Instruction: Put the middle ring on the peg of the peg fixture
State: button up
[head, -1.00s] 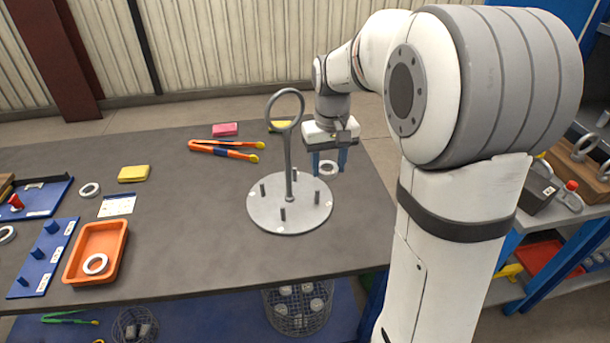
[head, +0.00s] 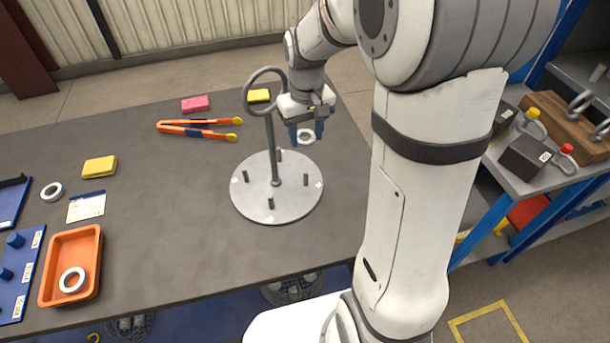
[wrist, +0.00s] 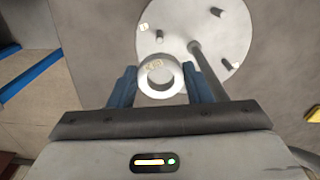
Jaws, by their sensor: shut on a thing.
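My gripper (head: 307,137) is shut on a pale metal ring (head: 304,143), one finger at each side. In the wrist view the ring (wrist: 160,94) lies flat between the blue fingers, its hole facing the camera. The peg fixture (head: 251,202) is a round grey plate on the table with several short upright pegs and a tall central post ending in a loop. My gripper is behind and right of the post. In the wrist view the ring overlaps the plate's edge, with a peg (wrist: 160,37) just beyond it, apart from it. The ring's height above the plate is unclear.
Another ring (head: 63,288) lies in an orange tray (head: 91,239), and one (head: 47,198) lies on the table. A blue pegboard (head: 12,310) is at far left. Orange tongs (head: 185,123) and sponges lie behind the fixture. The tall post stands close to my gripper.

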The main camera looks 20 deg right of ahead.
aim_at(307, 174)
notch_tip(307, 174, down, 16)
jog(key=shift+p, duration=0.5)
jog(key=shift+f, duration=0.2)
jog(key=o, duration=1.1)
jog(key=shift+r, duration=0.1)
jog(key=shift+r, duration=0.1)
